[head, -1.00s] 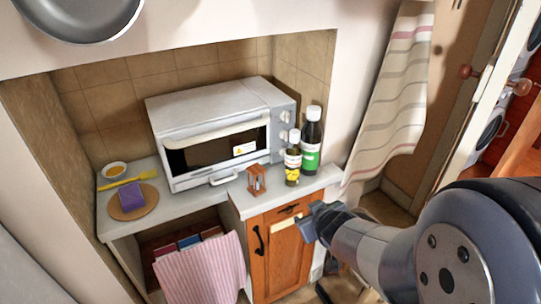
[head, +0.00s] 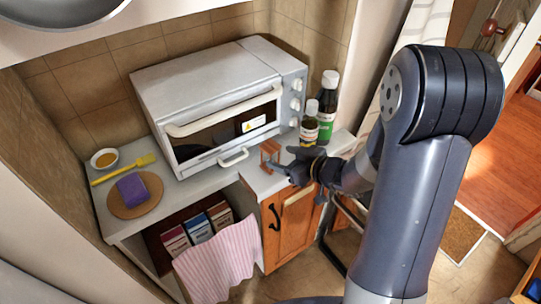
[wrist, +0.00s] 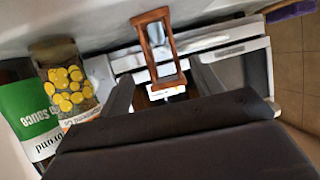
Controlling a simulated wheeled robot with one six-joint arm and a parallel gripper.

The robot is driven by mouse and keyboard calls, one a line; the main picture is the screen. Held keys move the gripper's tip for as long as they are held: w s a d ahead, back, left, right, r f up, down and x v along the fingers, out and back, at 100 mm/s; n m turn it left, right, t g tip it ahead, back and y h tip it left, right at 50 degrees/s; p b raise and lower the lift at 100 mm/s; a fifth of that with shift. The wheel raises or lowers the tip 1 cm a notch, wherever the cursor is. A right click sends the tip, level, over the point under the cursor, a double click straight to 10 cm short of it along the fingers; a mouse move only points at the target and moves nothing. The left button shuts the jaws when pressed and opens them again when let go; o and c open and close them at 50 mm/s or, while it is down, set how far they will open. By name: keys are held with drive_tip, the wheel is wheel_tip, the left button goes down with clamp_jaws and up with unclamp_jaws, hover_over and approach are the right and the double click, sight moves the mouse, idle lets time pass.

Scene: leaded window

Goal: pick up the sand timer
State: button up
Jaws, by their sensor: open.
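The sand timer (head: 270,152) has a reddish-brown wooden frame and stands upright on the counter in front of the toaster oven. In the head view my gripper (head: 289,168) is just right of it, with a finger close in front and partly covering it. The wrist view shows the timer (wrist: 158,46) with its wooden frame and glass, lying ahead of the open fingers of my gripper (wrist: 160,86). The jaws are apart and hold nothing. I cannot tell whether a finger touches the timer.
A bottle with yellow spots on its label (head: 310,126) and a taller dark bottle with a green label (head: 327,108) stand close behind my gripper. The toaster oven (head: 215,100) is behind the timer. A purple sponge (head: 132,189) lies on a round board at left.

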sight(275, 157)
drive_tip(key=shift+p+x, duration=0.45)
drive_tip(key=shift+x, duration=2.4)
drive_tip(key=shift+s+a, duration=0.15)
drive_tip(key=shift+s, duration=0.05)
drive_tip(key=shift+c, duration=0.3)
drive_tip(key=c, duration=1)
